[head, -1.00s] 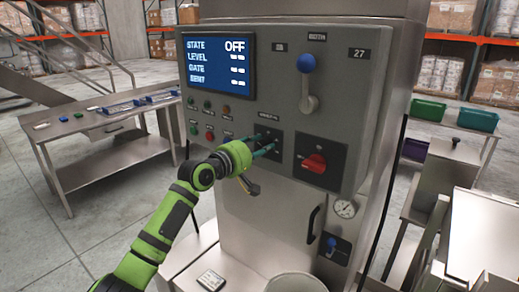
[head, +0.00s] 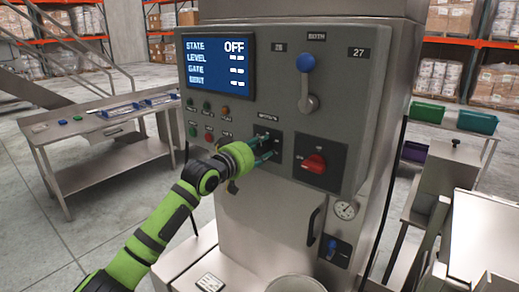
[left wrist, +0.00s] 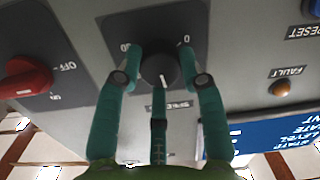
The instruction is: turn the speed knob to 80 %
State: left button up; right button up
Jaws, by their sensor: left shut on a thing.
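The black speed knob (left wrist: 160,69) sits on a dark square plate (left wrist: 187,22) in the left wrist view, which shows the panel upside down. Its light pointer mark faces the bottom of that picture. Scale figures show beside the fingers, a 0 at the upper right; the others are partly covered. My left gripper (left wrist: 162,78) is shut on the knob, with teal fingers on both sides and a third finger below. In the head view, the left gripper (head: 265,150) reaches the plate, and its fingers mostly hide the knob. My right gripper is not in view.
A red rotary switch (head: 314,163) is right of the knob, and a blue-topped lever (head: 307,82) is above. Small buttons (head: 209,137) lie to the left. The screen (head: 221,67) reads STATE OFF. A steel bench (head: 100,140) stands at left.

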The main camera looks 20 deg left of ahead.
pick_arm(q)
jog(key=m, duration=0.6)
jog(key=shift+r+t+y, duration=0.1)
jog(key=shift+t+y, duration=0.2)
jog(key=m+p, duration=0.1)
jog(key=m, duration=0.5)
jog(key=shift+p, duration=0.3)
jog(key=m+p, duration=0.1)
jog(key=m, duration=0.5)
jog(key=shift+m+t, duration=0.3)
jog(key=shift+m, duration=0.1)
jog(key=m+h+p, duration=0.1)
jog(key=m, duration=0.5)
jog(key=shift+m, duration=0.4)
jog(key=o, duration=1.1)
jog(key=shift+f, duration=0.25)
jog(key=shift+o, duration=0.2)
jog(key=shift+s, duration=0.1)
